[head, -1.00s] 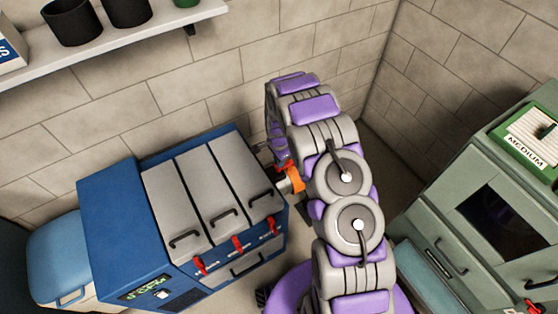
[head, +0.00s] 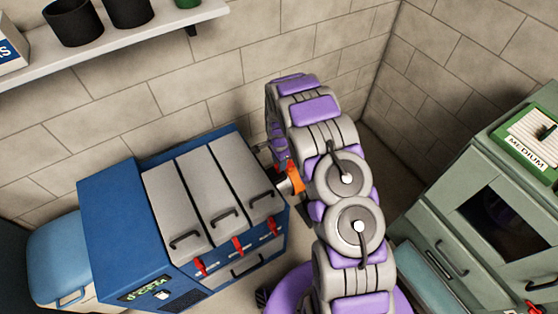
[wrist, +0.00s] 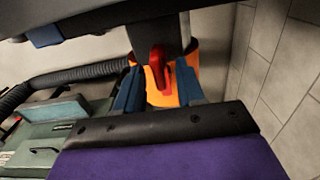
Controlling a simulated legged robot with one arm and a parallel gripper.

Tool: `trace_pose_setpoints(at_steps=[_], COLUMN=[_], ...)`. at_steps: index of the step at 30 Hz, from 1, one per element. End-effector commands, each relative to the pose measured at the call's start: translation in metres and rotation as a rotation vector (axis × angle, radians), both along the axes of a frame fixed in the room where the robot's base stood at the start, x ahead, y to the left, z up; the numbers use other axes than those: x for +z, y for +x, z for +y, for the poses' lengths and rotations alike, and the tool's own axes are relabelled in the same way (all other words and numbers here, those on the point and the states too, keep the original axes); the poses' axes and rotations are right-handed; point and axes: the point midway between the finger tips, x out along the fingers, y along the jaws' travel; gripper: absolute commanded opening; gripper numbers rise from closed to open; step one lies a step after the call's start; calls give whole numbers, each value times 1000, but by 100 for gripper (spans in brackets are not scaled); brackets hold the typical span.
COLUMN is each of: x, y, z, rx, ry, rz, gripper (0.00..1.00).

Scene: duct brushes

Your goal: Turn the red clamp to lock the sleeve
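The red clamp (wrist: 158,68) stands upright in the wrist view, in front of the orange sleeve (wrist: 182,75). My gripper (wrist: 158,83) has its two blue fingers spread, one on each side of the clamp. Orange shows between the clamp and each finger, so they look apart from it. In the head view the orange sleeve (head: 296,179) shows at the right side of the blue machine (head: 120,220), partly covered by my arm. My gripper is hard to make out there.
Several red latches (head: 238,246) line the machine's front. A shelf (head: 120,38) with black cups runs along the wall above. A green cabinet (head: 420,215) stands at right. In the wrist view a dark ribbed hose (wrist: 70,78) lies at left and a block wall (wrist: 285,70) at right.

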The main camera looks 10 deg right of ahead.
Motion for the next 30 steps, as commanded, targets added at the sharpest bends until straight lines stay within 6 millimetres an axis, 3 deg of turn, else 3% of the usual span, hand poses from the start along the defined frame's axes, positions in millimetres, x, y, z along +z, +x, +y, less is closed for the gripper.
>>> trace_pose_setpoints(at_steps=[8, 24, 30], x=[18, 135, 163], y=[0, 1, 2], z=[0, 1, 1], rx=[1, 0, 0], ry=[-1, -1, 0], rz=[-1, -1, -2], gripper=[38, 38, 38])
